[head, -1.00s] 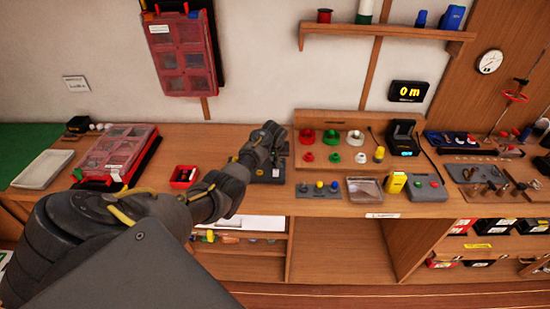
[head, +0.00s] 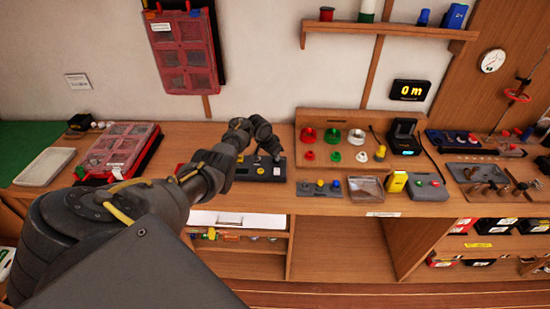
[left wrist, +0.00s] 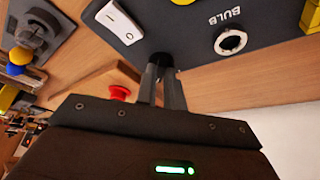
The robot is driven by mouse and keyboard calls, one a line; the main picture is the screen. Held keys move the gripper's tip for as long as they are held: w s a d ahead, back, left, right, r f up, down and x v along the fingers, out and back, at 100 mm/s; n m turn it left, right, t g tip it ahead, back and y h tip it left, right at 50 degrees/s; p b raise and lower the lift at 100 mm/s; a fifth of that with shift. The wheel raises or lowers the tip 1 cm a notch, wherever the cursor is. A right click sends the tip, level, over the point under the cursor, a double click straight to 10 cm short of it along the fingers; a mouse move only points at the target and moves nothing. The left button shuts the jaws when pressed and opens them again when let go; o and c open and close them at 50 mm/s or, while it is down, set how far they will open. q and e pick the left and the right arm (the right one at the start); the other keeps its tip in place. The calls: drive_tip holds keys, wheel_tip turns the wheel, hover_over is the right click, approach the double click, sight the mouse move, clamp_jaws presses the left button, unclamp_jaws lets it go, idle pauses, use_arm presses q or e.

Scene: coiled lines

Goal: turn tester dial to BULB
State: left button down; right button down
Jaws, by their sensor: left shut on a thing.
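The tester (head: 256,173) is a dark grey panel on the bench in the head view, partly behind my left arm. In the left wrist view the tester panel (left wrist: 178,36) fills the top, with a white rocker switch (left wrist: 119,21) and a round metal socket (left wrist: 230,41) beside the printed word BULB. My left gripper (head: 275,155) is at the tester's back edge. Its fingers (left wrist: 164,72) are shut on a small dark knob, apparently the dial, at the panel's edge. The fingers hide most of the knob, so its pointing direction cannot be told. My right gripper is not in view.
Right of the tester stand a small panel with coloured buttons (head: 320,189) and a wooden board with red, green and white parts (head: 312,120). A red organiser case (head: 148,160) and a white tray (head: 45,167) lie to the left. A shelf (head: 385,31) hangs above.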

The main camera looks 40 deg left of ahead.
use_arm(q)
drive_tip(key=shift+a+m+g+h+b, duration=0.15)
drive_tip(key=shift+m+h+b, duration=0.15)
drive_tip(key=shift+m+b, duration=0.45)
drive_tip(key=shift+a+m+g+h+b, duration=0.15)
drive_tip(key=shift+m+h+b, duration=0.15)
drive_tip(key=shift+m+b, duration=0.45)
drive_tip(key=shift+d, duration=0.1)
drive_tip(key=c, duration=1.5)
unclamp_jaws()
drive_tip(key=shift+r, duration=0.25)
drive_tip(key=p+v, duration=0.2)
drive_tip(key=v, duration=0.8)
drive_tip(key=shift+s+p, duration=0.2)
drive_tip(key=shift+p, duration=0.1)
